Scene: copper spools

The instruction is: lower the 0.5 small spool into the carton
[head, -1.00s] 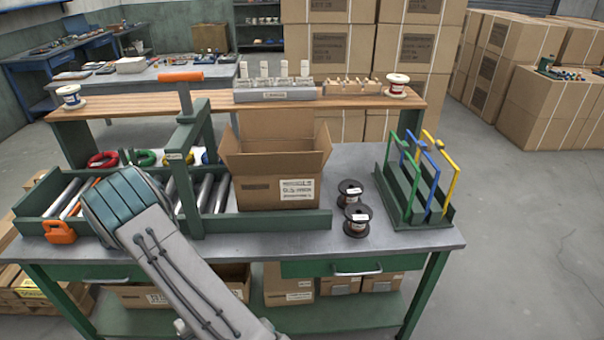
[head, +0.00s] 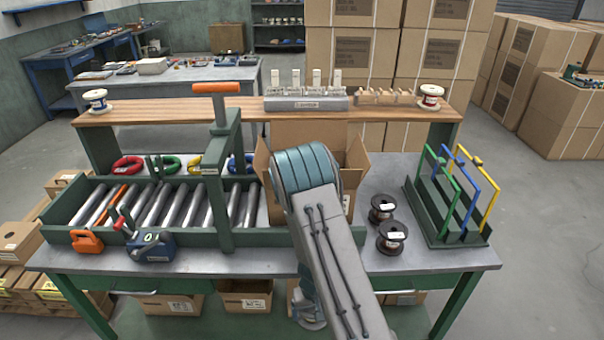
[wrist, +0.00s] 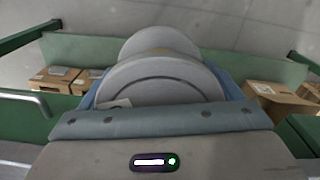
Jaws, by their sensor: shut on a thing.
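The open carton (head: 355,160) stands on the bench in the head view, its front mostly hidden behind my arm. My gripper (wrist: 160,92) shows in the wrist view, shut on a pale, round-flanged spool (wrist: 150,80). A small pale label edge shows on it, but I cannot read the size. In the head view my arm bends in front of the carton, and its lower end hangs low before the bench's front edge. The fingertips are not clear there. The held spool is outside the carton.
Two dark spools (head: 382,207) (head: 391,237) stand right of the carton. A green rack with coloured hoops (head: 445,205) is farther right. A roller conveyor (head: 165,205) and green post (head: 222,185) stand left. A wooden shelf (head: 210,112) runs behind. Drawers and a lower shelf are below.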

